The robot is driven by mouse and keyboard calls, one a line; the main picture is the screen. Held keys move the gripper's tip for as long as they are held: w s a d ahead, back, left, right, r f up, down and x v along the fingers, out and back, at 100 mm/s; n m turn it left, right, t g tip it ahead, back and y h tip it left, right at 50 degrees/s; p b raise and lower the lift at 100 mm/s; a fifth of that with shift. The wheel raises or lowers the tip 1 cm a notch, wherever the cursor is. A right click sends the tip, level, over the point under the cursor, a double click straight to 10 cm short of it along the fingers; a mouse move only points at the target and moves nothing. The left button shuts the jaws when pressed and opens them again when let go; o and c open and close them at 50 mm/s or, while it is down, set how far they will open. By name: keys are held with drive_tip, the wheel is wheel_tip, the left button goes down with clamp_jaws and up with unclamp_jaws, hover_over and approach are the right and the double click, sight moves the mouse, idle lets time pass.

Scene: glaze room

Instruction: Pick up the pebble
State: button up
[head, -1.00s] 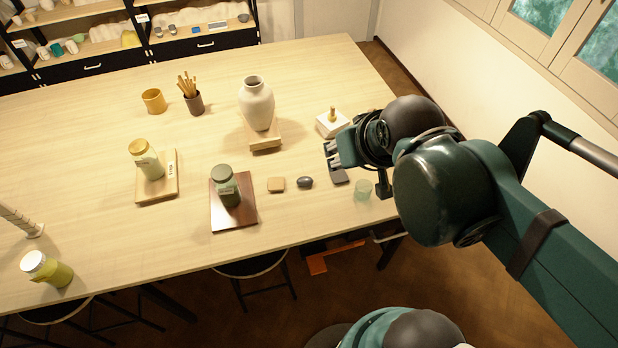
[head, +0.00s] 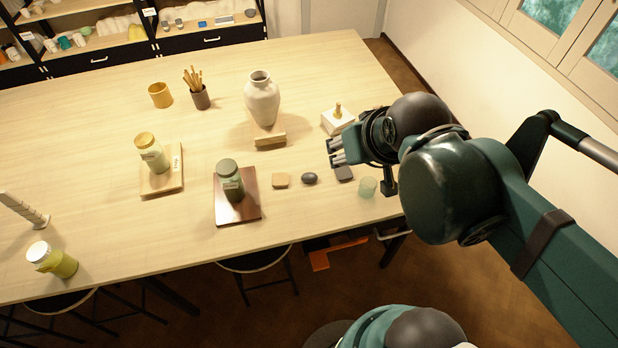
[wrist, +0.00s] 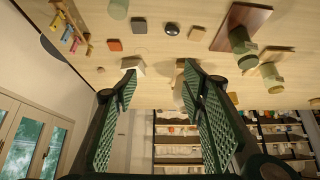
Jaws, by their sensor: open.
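The pebble (head: 310,178) is a small dark, smooth oval lying on the wooden table (head: 110,105) near its front edge. It lies between a tan block (head: 280,180) and a dark grey flat square (head: 344,173). In the wrist view the pebble (wrist: 172,29) is near the top, beyond the fingertips. My gripper (head: 333,152) is open and empty above the table, up and to the right of the pebble in the head view and apart from it. Its two green textured fingers stand wide apart in the wrist view (wrist: 160,72).
A greenish glass (head: 368,187) stands right of the grey square. A white block with a peg (head: 338,118) is behind my gripper. A jar (head: 229,178) on a dark board (head: 238,212) and a vase (head: 262,98) stand to the left.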

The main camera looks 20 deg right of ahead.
drive_tip(key=shift+w, duration=0.1)
drive_tip(key=n+g+h+b, duration=0.3)
drive_tip(key=n+g, duration=0.4)
drive_tip(key=n, duration=1)
hover_over(309, 175)
drive_tip(key=a, duration=0.2)
wheel_tip(309, 175, down, 23)
drive_tip(key=shift+a+f+n, duration=0.35)
drive_tip(key=shift+f+n, duration=0.15)
drive_tip(key=shift+f, duration=0.25)
drive_tip(key=shift+x, duration=1.3)
drive_tip(key=shift+p+x, duration=0.35)
drive_tip(key=shift+x, duration=2.25)
